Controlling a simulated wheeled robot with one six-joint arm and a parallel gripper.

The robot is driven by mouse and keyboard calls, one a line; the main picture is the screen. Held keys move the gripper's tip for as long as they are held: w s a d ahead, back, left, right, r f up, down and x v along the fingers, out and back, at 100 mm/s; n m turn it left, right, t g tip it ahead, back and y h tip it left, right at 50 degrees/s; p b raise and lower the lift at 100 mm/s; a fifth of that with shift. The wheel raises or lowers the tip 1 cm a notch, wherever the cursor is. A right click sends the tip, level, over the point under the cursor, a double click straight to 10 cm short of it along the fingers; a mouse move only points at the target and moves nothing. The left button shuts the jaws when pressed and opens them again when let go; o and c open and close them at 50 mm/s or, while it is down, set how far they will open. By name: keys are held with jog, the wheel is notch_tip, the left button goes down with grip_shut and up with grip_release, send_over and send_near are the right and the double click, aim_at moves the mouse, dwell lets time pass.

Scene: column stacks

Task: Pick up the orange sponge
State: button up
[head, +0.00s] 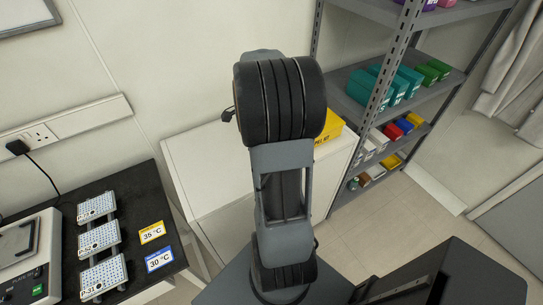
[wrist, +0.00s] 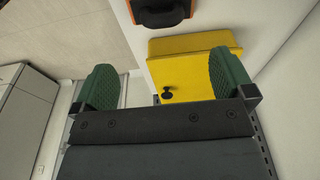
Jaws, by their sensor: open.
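A dark-faced block with orange edges (wrist: 160,12) shows at the top edge of the wrist view, partly cut off. It looks like the orange sponge, and it lies on a pale surface beyond the yellow box. My gripper (wrist: 164,78) is open and empty, its two green fingertips wide apart. The block is ahead of the fingers, not between them. In the head view my arm hides the gripper, and I cannot make out the sponge there.
A yellow box (wrist: 185,60) lies near my right finger; its edge also shows in the head view (head: 331,126). It is on a white cabinet (head: 205,165). A grey shelf rack (head: 445,80) with boxes stands to the right. A black bench (head: 130,190) with racks is left.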

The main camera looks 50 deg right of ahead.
jog(key=shift+m, duration=0.4)
jog(key=f, duration=0.2)
jog(key=d+f, duration=0.1)
jog(key=f, duration=0.2)
jog(key=d+f, duration=0.1)
jog(key=f, duration=0.2)
jog(key=shift+s+d+p, duration=0.1)
jog(key=shift+s+p, duration=0.25)
jog(key=shift+p, duration=0.05)
jog(key=shift+d+f+p, duration=0.2)
jog(key=shift+f+p, duration=0.1)
jog(key=shift+f, duration=0.7)
jog(key=shift+d+f+p, duration=0.15)
jog(key=shift+f+p, duration=0.1)
jog(key=shift+f, duration=0.8)
jog(key=shift+d+f+p, duration=0.2)
jog(key=shift+f+p, duration=0.1)
jog(key=shift+f, duration=0.7)
jog(key=shift+c, duration=0.5)
jog(key=c, duration=0.8)
jog(key=shift+r, duration=0.1)
